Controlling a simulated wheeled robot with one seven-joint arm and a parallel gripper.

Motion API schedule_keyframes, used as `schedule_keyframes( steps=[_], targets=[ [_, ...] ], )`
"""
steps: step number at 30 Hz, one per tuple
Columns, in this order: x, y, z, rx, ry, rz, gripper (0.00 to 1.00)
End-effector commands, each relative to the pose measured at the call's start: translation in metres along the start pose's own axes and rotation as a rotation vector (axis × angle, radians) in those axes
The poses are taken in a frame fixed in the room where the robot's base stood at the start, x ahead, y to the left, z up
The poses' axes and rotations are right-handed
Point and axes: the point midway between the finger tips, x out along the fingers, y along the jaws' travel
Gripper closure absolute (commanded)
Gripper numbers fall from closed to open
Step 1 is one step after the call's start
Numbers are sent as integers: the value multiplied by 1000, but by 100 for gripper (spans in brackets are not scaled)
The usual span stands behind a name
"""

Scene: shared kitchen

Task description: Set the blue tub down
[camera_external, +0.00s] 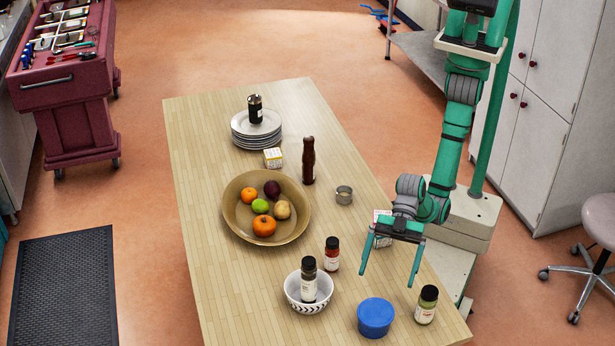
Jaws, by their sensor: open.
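The blue tub (375,318) stands upright on the wooden table near its front right corner. My gripper (388,280) is open, its two green fingers pointing down and apart. In the picture it is above and behind the tub, with nothing between the fingers. The tub's underside is hidden, but it appears to rest on the table top.
A jar with a green label (427,305) stands just right of the tub. Left are a red-labelled jar (332,254) and a patterned bowl (294,295) holding a dark-capped jar (308,278). A fruit bowl (232,213), brown bottle (308,162) and plates (243,136) stand farther back on the table (200,280).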

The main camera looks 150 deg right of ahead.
Motion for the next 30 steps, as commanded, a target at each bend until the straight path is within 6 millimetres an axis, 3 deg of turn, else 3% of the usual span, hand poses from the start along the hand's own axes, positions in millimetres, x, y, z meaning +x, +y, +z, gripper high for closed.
schedule_keyframes(
  steps=[7, 23, 28, 30],
  targets=[
    [-21, 0, 0, 1, 0, -1, 4],
    [-22, -1, 1, 1, 0, -1, 4],
    [-18, -13, 19, 12, 20, -16, 4],
    [-15, -30, 32, 20, 44, -38, 4]
  ],
)
